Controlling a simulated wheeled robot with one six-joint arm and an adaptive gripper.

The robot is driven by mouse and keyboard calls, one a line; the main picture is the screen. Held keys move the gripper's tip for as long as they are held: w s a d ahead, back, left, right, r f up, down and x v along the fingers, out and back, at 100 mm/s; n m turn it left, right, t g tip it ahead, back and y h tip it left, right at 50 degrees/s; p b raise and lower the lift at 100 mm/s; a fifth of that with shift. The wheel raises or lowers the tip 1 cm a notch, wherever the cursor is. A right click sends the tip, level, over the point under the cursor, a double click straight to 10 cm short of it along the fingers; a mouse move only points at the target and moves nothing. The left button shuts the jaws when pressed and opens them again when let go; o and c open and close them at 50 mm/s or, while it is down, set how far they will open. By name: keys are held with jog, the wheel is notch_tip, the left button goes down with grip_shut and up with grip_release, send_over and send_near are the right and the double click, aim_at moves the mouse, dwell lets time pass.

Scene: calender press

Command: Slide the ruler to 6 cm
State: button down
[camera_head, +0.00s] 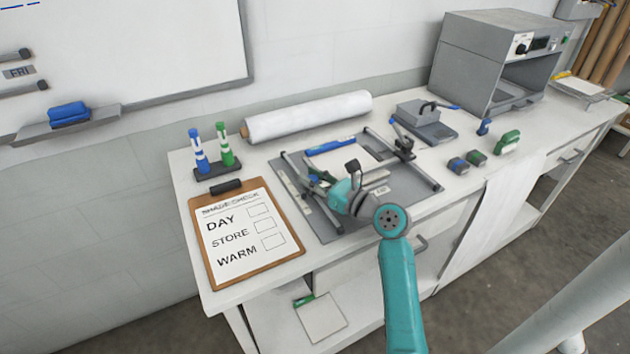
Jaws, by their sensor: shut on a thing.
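A grey flat board (426,200) lies on the white bench, with a metal rail along its left side and another (415,172) along its right. A pale strip (291,184), which may be a scale, lies along the board's left edge. My gripper (322,179) is at the left rail, low over the board, and appears shut on a part there, most likely the ruler. My teal wrist covers much of the fingers and of that part. The scale marks and the ruler's reading are too small to tell.
A clipboard (250,235) lies left of the board. Blue and green markers (212,150) stand behind it. A white roll (309,117) lies at the back. A grey press device (424,122), small blue and green blocks (477,158) and a grey oven (494,60) stand to the right.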

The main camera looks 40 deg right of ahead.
jog(key=w, duration=0.2)
jog(key=shift+w+d, duration=0.35)
jog(key=shift+d, duration=0.05)
jog(key=c, duration=0.9)
grip_release()
jog(key=shift+s, duration=0.1)
jog(key=s, duration=0.4)
jog(key=s+d, duration=0.1)
jog(key=s, duration=0.6)
jog(key=shift+s+d, duration=0.15)
jog(key=shift+s, duration=0.25)
